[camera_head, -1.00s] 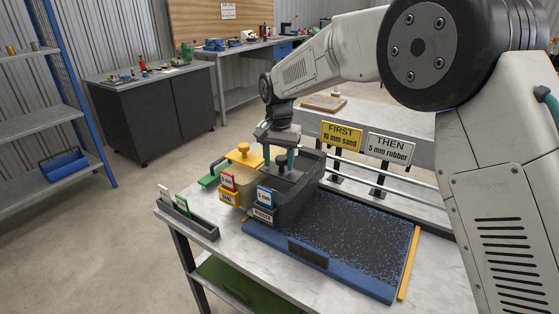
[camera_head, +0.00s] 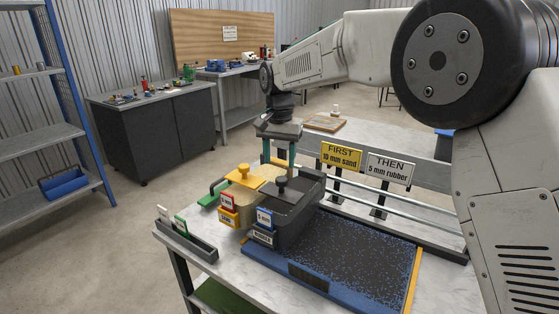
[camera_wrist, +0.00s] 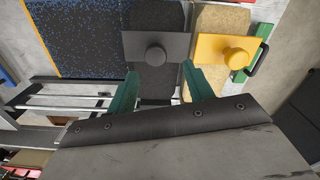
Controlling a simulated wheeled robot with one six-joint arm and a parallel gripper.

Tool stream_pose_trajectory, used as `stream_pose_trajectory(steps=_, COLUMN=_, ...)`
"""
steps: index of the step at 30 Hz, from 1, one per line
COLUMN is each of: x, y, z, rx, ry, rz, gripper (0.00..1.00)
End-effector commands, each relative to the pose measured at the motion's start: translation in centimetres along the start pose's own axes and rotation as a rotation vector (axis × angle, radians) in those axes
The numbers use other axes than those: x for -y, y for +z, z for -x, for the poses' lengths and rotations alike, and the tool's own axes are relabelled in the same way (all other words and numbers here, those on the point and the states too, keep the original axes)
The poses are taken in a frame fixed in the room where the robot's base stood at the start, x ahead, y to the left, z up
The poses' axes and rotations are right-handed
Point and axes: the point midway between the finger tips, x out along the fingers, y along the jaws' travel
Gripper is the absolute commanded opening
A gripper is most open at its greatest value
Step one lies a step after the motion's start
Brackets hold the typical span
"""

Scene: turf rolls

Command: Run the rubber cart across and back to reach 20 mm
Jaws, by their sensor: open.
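The rubber cart (camera_head: 297,216) is a dark grey box with a black knob (camera_head: 281,186) and a blue-topped tag, on the far left end of the blue-flecked black bed (camera_head: 365,245). The yellow sand cart (camera_head: 238,195) with a yellow knob stands beside it. My gripper (camera_head: 279,160) is open and empty above and behind the rubber cart's knob. In the wrist view, the teal fingers of my gripper (camera_wrist: 161,85) are spread apart, and the black knob (camera_wrist: 156,55) lies ahead, between their lines. I cannot tell how much height separates them.
A yellow sign (camera_head: 341,157) reads "FIRST 10 mm sand" and a white sign (camera_head: 390,168) reads "THEN 5 mm rubber". Rails (camera_head: 400,215) run behind the bed. A grey tray (camera_head: 188,240) with tags sits at the table's left edge.

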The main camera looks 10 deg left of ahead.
Motion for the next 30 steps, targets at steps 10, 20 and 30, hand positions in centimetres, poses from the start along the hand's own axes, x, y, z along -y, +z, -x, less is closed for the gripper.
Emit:
stream_pose_trajectory(steps=10, x=-0.6, y=0.1, z=-1.2, rx=0.004, ry=0.004, rz=-0.002, gripper=0.52)
stream_pose_trajectory(steps=20, x=-0.6, y=0.1, z=-6.3, rx=0.004, ry=0.005, rz=-0.002, gripper=0.52)
stream_pose_trajectory(steps=30, x=-0.6, y=0.1, z=-7.9, rx=0.002, ry=0.003, rz=-0.002, gripper=0.52)
